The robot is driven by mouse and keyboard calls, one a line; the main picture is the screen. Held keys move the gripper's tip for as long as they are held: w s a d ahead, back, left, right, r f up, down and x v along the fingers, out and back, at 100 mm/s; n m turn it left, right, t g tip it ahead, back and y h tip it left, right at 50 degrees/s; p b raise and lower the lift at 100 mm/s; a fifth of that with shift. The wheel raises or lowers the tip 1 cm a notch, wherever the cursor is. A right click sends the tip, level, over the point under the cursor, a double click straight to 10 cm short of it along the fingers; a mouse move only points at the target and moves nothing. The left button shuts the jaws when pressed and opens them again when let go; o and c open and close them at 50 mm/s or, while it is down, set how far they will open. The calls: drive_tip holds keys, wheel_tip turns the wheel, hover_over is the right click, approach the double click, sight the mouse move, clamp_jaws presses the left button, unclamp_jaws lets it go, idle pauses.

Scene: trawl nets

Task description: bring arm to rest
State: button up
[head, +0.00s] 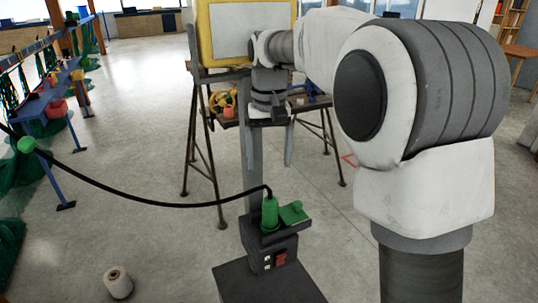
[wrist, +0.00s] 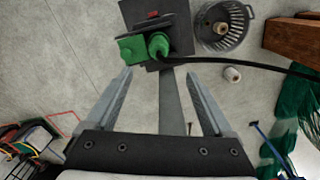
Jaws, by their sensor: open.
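My gripper (head: 268,167) hangs in the middle of the head view with its fingers pointing down. It is open, with nothing between its fingers. It also shows in the wrist view, with its two fingers (wrist: 158,78) spread apart. Below it stands a dark post with a socket box (head: 275,255). A green plug (head: 270,212) on a black cable sits upright at the box, beside a green cover (head: 293,212). In the wrist view the green plug (wrist: 158,44) lies beyond the fingertips, apart from them.
A work table (head: 300,104) with a yellow-framed panel (head: 203,30) stands behind my arm. The black cable (head: 150,200) runs left to a blue net rack (head: 65,80). A white spool (head: 118,283) is on the floor, and a round basket (wrist: 238,40) shows in the wrist view.

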idle(0.3)
drive_tip(key=s+d+r+t, duration=0.1)
drive_tip(key=s+d+r, duration=0.15)
drive_tip(key=s, duration=0.35)
drive_tip(key=s+d+r+t, duration=0.2)
drive_tip(key=s+d, duration=0.2)
drive_tip(key=s, duration=0.3)
drive_tip(key=s+d+f+t, duration=0.1)
drive_tip(key=s+d+f, duration=0.1)
drive_tip(key=s, duration=0.4)
drive_tip(key=s+d+f+t, duration=0.1)
drive_tip(key=s+d+f, duration=0.1)
drive_tip(key=s, duration=0.4)
drive_tip(key=shift+s+f+m+t, duration=0.15)
drive_tip(key=shift+f+m+t, duration=0.15)
drive_tip(key=shift+f, duration=0.35)
drive_tip(key=shift+a, duration=0.1)
